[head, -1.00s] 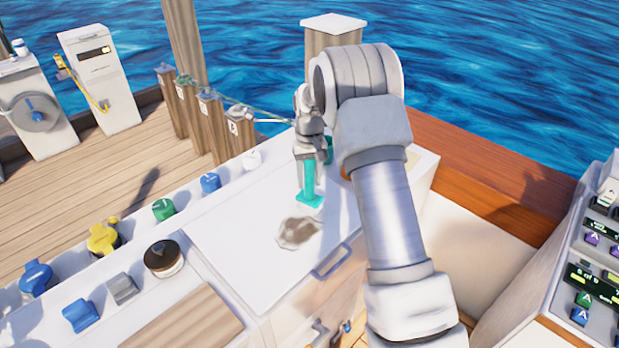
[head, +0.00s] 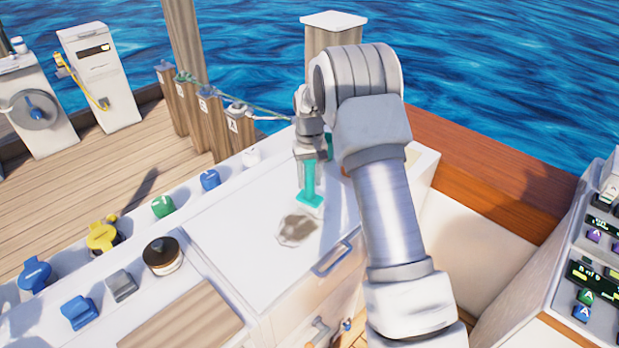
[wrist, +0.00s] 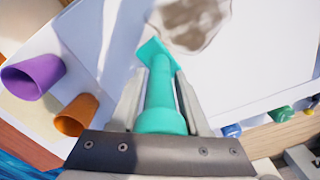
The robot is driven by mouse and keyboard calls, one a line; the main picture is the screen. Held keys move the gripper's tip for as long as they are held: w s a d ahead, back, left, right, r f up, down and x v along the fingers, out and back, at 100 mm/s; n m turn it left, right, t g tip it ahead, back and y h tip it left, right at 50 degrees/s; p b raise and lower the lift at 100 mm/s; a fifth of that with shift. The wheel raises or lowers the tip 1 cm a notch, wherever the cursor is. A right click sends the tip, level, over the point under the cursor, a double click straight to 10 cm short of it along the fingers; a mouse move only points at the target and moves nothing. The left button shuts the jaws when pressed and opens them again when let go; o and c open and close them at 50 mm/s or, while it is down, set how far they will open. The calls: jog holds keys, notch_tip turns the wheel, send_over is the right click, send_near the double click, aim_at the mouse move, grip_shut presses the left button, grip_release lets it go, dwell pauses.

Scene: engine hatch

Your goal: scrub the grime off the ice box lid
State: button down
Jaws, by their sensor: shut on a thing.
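My gripper (wrist: 160,115) is shut on the handle of a teal scrub brush (head: 310,187), which also shows in the wrist view (wrist: 160,93). The brush stands about upright, its flat head low at the lid; I cannot tell whether it touches. The white ice box lid (head: 245,240) has a brown grime patch (head: 298,229) just nearer than the brush head. In the wrist view the grime (wrist: 192,22) lies just beyond the brush head, beside it. My arm hides part of the lid's right side.
A purple cup (wrist: 33,77) and an orange cup (wrist: 76,115) stand beside the lid. A latch handle (head: 332,258) is on the box's front. Blue, green and yellow knobs (head: 103,236) and a round black-topped item (head: 162,254) line the left. A console (head: 590,270) stands right.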

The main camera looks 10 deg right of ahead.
jog(key=shift+f, duration=0.35)
